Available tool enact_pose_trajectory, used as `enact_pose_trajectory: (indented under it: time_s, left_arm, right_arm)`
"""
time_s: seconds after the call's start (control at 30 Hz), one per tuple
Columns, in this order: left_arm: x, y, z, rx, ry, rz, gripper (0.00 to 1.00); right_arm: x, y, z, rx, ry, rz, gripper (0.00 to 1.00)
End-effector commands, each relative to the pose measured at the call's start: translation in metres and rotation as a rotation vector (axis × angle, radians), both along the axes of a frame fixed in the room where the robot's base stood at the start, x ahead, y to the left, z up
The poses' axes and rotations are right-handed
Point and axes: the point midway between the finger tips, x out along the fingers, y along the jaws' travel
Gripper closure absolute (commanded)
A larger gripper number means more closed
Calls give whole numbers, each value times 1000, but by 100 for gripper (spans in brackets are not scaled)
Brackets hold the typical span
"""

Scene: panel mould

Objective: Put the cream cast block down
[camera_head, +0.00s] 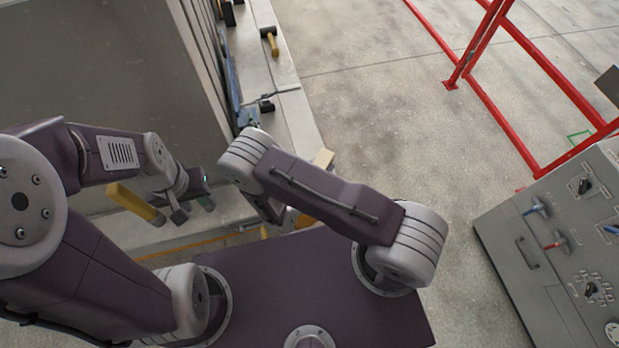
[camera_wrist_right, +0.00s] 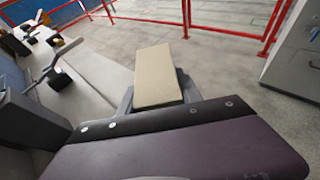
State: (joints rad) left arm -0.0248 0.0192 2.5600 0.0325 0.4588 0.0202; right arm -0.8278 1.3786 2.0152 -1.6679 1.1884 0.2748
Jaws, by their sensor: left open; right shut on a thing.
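The cream cast block (camera_wrist_right: 155,75) is held between the jaws of my right gripper (camera_wrist_right: 156,98) in the right wrist view. Its top face is plain and its far end points away from the wrist. In the head view only a small corner of the cream block (camera_head: 323,158) shows past my right forearm, which hides the right gripper. The block appears above the edge of the pale ledge; contact beneath it is hidden. My left gripper (camera_head: 192,208) is open in the head view, over the pale surface, well left of the block.
A yellow bar (camera_head: 133,202) shows beside my left gripper. A yellow-handled hammer (camera_head: 269,40) lies on the pale ledge (camera_head: 285,85) by the large grey panel (camera_head: 130,75). A control cabinet (camera_head: 560,250) stands right, with red railings (camera_head: 540,60) behind. The floor between is clear.

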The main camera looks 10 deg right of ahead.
Motion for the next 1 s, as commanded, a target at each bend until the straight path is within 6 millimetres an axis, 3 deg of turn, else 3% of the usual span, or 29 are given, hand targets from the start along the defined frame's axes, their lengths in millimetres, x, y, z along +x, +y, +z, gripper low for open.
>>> enact_pose_trajectory:
  time_s: [0.03,0.2,0.37,0.6,0.97,1.0]
  left_arm:
    - [0,0,-20,0,0,0,57]
    - [0,0,-31,0,0,0,57]
    - [0,0,-31,0,0,0,57]
    - [0,0,-65,0,0,0,57]
    - [0,0,-65,0,0,0,57]
    - [0,0,-64,0,0,0,57]
  right_arm:
    - [7,11,-17,4,-5,0,100]
    - [20,29,-24,-1,-2,0,100]
    - [21,31,-23,-2,0,-1,100]
    - [21,30,-65,-3,1,-1,100]
    - [21,30,-66,-2,0,-1,100]
    - [21,30,-65,-1,1,-1,50]
